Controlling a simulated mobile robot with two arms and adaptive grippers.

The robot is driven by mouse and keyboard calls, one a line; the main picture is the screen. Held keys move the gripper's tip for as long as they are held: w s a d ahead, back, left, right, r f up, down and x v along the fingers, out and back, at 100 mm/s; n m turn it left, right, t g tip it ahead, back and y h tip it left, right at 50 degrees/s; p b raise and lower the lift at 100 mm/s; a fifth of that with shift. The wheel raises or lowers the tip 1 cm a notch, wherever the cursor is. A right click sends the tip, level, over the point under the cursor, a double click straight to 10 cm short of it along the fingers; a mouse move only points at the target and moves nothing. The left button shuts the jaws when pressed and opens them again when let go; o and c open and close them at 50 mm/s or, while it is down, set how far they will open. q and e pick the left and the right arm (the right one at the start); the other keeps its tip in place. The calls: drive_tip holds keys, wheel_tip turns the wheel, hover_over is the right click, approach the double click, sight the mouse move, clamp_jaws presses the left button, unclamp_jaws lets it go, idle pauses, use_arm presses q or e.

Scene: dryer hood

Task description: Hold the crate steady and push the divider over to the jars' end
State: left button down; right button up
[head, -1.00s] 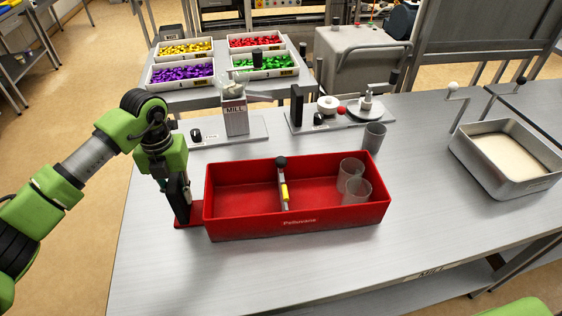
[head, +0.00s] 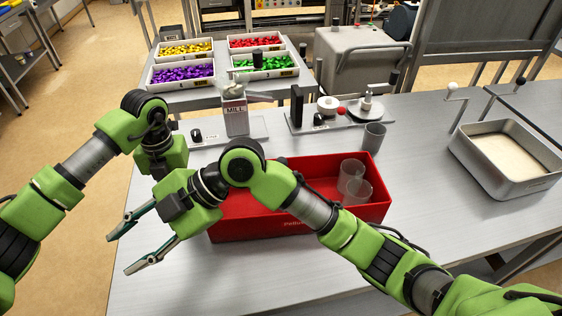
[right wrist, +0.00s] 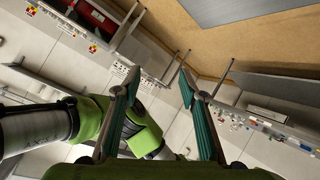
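The red crate (head: 270,226) stands on the steel table, partly covered by my right arm in the head view. Two clear jars, the rear one (head: 351,174) and the front one (head: 357,192), stand in its right end. The divider is hidden behind my right arm. My right gripper (head: 119,255) is open and empty, left of the crate, fingers pointing left and away from it. In the right wrist view its two fingers (right wrist: 160,82) are spread with nothing between them. My left arm comes down at the crate's left end; its fingers are hidden behind my right wrist.
A grey cup (head: 374,138) stands behind the crate's right end. A mill (head: 235,114) and a plate with small parts (head: 340,116) stand at the back. A metal tray (head: 505,160) of pale material is at the right. The table between crate and tray is clear.

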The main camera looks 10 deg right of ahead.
drive_tip(key=w+d+f+m+t+h, duration=0.1)
drive_tip(key=w+d+m+t+h, duration=0.15)
drive_tip(key=w+d, duration=0.9)
drive_tip(key=m+h, duration=0.4)
approach(284, 159)
drive_tip(key=shift+t, duration=0.45)
drive_tip(key=x, duration=1.1)
drive_tip(key=shift+s+f, duration=0.25)
drive_tip(key=shift+f, duration=0.15)
